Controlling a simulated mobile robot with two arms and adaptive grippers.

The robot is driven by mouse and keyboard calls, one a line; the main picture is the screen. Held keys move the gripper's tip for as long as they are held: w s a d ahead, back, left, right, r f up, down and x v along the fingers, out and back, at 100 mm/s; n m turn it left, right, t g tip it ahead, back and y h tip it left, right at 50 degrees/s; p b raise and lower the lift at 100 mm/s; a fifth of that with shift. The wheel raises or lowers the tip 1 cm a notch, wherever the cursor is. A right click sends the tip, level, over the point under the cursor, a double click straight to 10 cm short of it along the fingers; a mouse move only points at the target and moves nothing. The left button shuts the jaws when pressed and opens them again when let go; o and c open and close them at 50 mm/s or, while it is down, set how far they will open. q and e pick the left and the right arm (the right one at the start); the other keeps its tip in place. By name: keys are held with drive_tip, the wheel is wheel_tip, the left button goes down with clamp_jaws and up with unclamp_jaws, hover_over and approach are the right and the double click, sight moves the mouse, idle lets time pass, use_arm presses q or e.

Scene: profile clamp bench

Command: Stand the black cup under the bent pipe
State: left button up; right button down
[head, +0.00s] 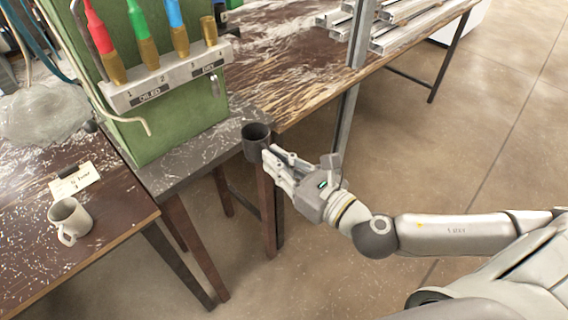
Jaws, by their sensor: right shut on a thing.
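The black cup (255,146) is upright with its open mouth facing up, at the front right corner of the grey bench top. My right gripper (271,158) is shut on the cup from its right side. I cannot tell whether the cup's base touches anything. The bent pipe (132,120) is a thin pale tube low on the front of the green machine (184,132). It curves down to an open end over the grey bench top (178,177), to the left of the cup. My left gripper is not in view.
A white mug (69,220) and a paper card (75,182) are on the brown table at left. A metal post (351,100) and stacked profiles (398,30) are at the back. The bench top below the pipe is clear.

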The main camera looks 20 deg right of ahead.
sight(260, 152)
drive_tip(key=shift+f+x, duration=0.2)
drive_tip(key=shift+x, duration=1.25)
drive_tip(key=shift+w+a+f, duration=0.2)
drive_tip(key=shift+w, duration=0.4)
drive_tip(key=shift+w+a+f, duration=0.15)
drive_tip(key=shift+w, duration=0.5)
drive_tip(key=shift+p+x, duration=0.85)
drive_tip(key=shift+x, duration=0.5)
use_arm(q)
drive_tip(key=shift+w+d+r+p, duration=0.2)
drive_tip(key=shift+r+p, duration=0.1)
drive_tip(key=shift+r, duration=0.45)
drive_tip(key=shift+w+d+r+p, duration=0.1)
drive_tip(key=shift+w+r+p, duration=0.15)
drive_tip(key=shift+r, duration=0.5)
use_arm(e)
drive_tip(key=shift+x, duration=2.2)
drive_tip(key=shift+f, duration=0.15)
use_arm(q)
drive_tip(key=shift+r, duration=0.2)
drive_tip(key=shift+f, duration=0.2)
use_arm(e)
drive_tip(key=shift+f, duration=0.3)
drive_tip(key=c, duration=1.5)
unclamp_jaws()
